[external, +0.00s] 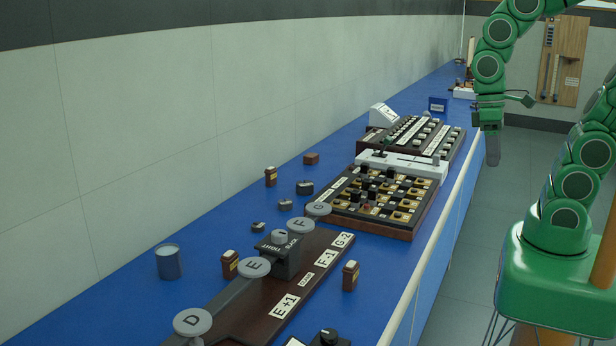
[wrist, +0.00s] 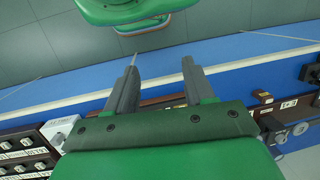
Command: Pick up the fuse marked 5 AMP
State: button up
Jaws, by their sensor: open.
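Several small brown fuse-like pieces with pale labels stand on the blue bench in the external view: one at the back (external: 271,176), one left of the lettered board (external: 230,264), and one at its right (external: 350,275). Their markings are too small to read, so I cannot tell which is the 5 AMP fuse. A small brown piece with a pale top (wrist: 262,97) shows in the wrist view at the right. My gripper (external: 493,158) hangs beyond the bench's right edge, apart from all of these. Its fingers (wrist: 161,62) are apart with nothing between them.
A dark lettered board (external: 318,238) with grey round knobs lies at the front. Behind it are a checkered peg board (external: 419,223), a white bar (external: 402,163) and a switch panel (external: 398,138). A grey-blue cup (external: 168,264) stands at left. Open floor lies right of the bench.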

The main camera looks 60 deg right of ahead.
aim_at(347, 280)
jog(key=w+a+f+m+y, duration=0.1)
jog(key=w+a+m+y, duration=0.2)
jog(key=a, duration=0.4)
jog(key=w+a+f+m+g+y, duration=0.1)
jog(key=w+a+f+y, duration=0.15)
jog(key=w+a, duration=0.35)
jog(key=w+a+f+m+y, duration=0.15)
jog(key=a+y, duration=0.25)
jog(key=a, duration=0.5)
jog(key=w+a+f+m+t, duration=0.1)
jog(key=w+a+f+m, duration=0.1)
jog(key=w+f+m, duration=0.2)
jog(key=w+a+f+m+t+y, duration=0.1)
jog(key=w+f+m, duration=0.2)
jog(key=w+m, duration=0.1)
jog(key=w+a+f+m+t+y, duration=0.1)
jog(key=w+a+f+m, duration=0.1)
jog(key=w+f+m, duration=0.2)
jog(key=shift+a+f+m+y, duration=0.25)
jog(key=shift+a+f, duration=0.1)
jog(key=shift+x, duration=1.4)
jog(key=shift+s+a+f, duration=0.1)
jog(key=shift+a+f, duration=0.9)
jog(key=shift+a, duration=0.25)
jog(key=shift+x, duration=1)
